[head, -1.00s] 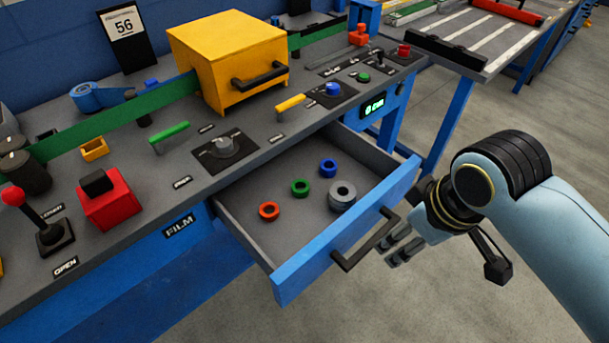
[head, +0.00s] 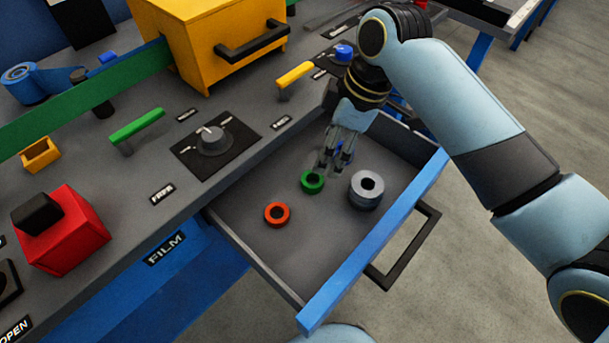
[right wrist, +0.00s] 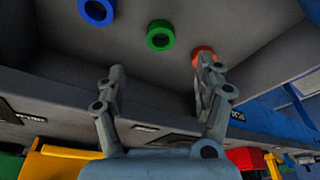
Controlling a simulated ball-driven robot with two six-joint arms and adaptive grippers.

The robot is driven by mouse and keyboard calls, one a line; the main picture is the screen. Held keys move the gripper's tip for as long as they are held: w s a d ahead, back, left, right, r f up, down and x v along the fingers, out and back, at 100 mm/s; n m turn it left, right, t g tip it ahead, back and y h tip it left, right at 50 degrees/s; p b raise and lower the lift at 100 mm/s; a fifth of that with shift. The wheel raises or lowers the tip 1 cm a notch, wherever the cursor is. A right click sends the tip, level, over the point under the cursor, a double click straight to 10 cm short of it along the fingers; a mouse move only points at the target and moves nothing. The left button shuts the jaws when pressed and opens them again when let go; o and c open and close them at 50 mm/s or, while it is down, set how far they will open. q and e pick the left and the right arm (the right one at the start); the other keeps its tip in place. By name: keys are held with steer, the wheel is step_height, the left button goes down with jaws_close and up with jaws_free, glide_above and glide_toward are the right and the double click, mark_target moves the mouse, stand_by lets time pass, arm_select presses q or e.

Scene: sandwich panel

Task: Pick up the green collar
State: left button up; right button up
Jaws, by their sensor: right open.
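The green collar (head: 312,182) lies in the open drawer (head: 372,242), between the orange collar and the grey ones. It also shows in the right wrist view (right wrist: 160,36), ahead of and between my fingers. My right gripper (head: 335,168) is open and empty, just behind and above the green collar in the head view, apart from it. In the right wrist view its two fingers (right wrist: 160,80) are spread wide. The blue collar (right wrist: 97,11) is mostly hidden behind my right fingers in the head view. My left gripper is not in view.
In the drawer, an orange collar (head: 277,214) lies left of the green one and a grey collar stack (head: 366,189) lies right. The panel has a dial (head: 212,140) and a green handle (head: 137,126).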

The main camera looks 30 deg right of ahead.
glide_above(314, 176)
steer(key=s, duration=0.2)
steer(key=f, duration=0.4)
steer(key=shift+s+d+f+b, duration=0.1)
steer(key=shift+d+f+b, duration=0.1)
steer(key=shift+f+b, duration=0.15)
steer(key=b+x, duration=0.1)
steer(key=x, duration=0.4)
steer(key=shift+f, duration=0.25)
steer(key=c, duration=1.3)
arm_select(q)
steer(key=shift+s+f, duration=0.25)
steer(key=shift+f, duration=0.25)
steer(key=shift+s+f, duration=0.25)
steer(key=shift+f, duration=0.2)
arm_select(e)
steer(key=shift+o, duration=0.2)
steer(key=shift+r, duration=0.1)
